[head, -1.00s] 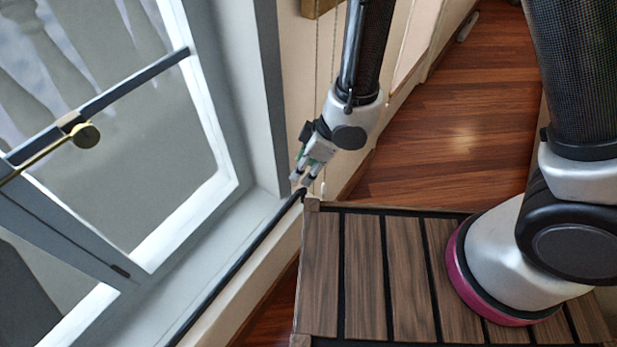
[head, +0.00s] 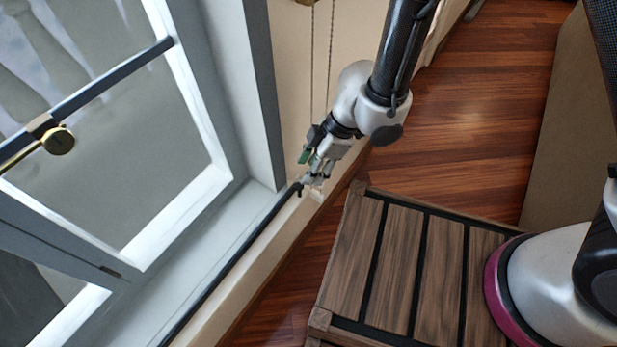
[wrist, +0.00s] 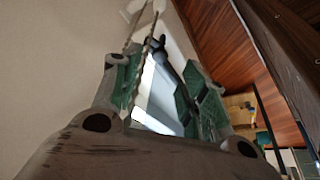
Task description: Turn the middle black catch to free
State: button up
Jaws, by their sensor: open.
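A long black bar (head: 235,262) runs along the sill under the window, and its dark end (head: 297,188) is at my gripper (head: 311,177). In the wrist view a dark, rounded piece with a stem (wrist: 160,45) shows beyond and between my fingers (wrist: 160,82); it looks like the black catch or the bar's end, but I cannot tell which. My gripper is open, with nothing clearly between its fingers. Whether a finger touches the dark piece is not clear. No row of catches shows, so I cannot single out a middle one.
The grey-framed window (head: 215,135) with a brass knob (head: 58,140) fills the left. Two thin cords (head: 322,70) hang behind my gripper. A slatted dark wooden top (head: 395,265) lies at lower right. Open wooden floor (head: 480,110) shows beyond it.

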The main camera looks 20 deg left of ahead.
aim_at(300, 185)
jog(key=x, duration=0.6)
jog(key=shift+f, duration=0.1)
jog(key=shift+s, duration=0.1)
grip_shut()
